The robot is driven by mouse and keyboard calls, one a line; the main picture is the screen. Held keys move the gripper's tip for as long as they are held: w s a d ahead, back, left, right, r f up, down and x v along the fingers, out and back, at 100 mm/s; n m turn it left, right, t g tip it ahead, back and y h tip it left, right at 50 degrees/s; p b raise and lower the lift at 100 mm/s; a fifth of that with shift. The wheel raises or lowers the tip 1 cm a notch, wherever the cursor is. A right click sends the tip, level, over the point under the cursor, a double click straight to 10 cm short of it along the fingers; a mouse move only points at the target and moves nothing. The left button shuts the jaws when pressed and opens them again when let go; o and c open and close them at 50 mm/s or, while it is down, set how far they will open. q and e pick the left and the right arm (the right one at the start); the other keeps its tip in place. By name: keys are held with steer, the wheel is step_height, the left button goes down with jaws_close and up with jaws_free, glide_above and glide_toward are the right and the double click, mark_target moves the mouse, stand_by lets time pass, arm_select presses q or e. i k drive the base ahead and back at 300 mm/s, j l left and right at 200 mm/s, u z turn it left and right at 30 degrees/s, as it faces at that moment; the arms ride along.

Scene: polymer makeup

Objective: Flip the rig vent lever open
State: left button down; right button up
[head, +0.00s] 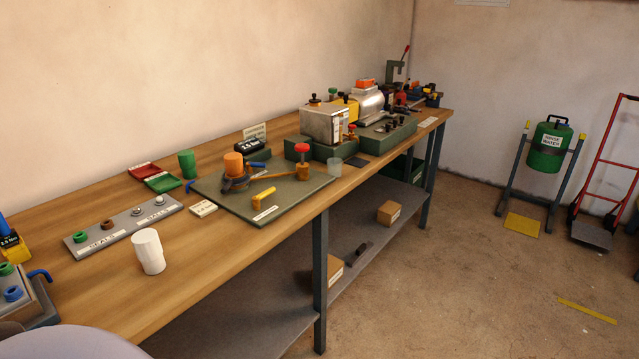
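A rig on a green base (386,136) stands toward the far end of the bench. It carries a metal box (322,122) with dark and brass knobs, and a silver cylinder (369,103) sits behind it. Small black and brass fittings show on and near the base. A red-tipped handle (406,52) rises from a grey-green stand behind. Which part is the vent lever, and how it is set, is too small to tell. Neither of my grippers is in view.
A wooden bench (200,262) runs along the wall. A green mat (300,190) holds an orange-topped piece, a red-capped fitting and a yellow tool. A white cup (148,251) stands nearer. A rinse water tank (550,146) and red hand truck (606,165) are right; floor between is mostly clear.

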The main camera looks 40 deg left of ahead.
mark_target(256, 200)
steer(key=i, duration=1.15)
steer(key=i+l+u, duration=0.1)
steer(key=i+u, duration=0.3)
steer(key=i+l+u, duration=0.45)
steer(key=i+u, duration=0.2)
steer(key=u, duration=0.2)
steer(key=i+l+u, duration=0.2)
steer(key=u, duration=0.3)
steer(key=i+l+u, duration=0.1)
steer(key=u, duration=0.25)
steer(key=i+l+u, duration=0.15)
steer(key=u, duration=0.2)
steer(key=i+l+u, duration=0.1)
steer(key=u, duration=0.25)
steer(key=i+l+u, duration=0.15)
steer(key=l+u, duration=0.25)
steer(key=i+l+u, duration=0.1)
steer(key=l+u, duration=0.15)
steer(key=u, duration=0.2)
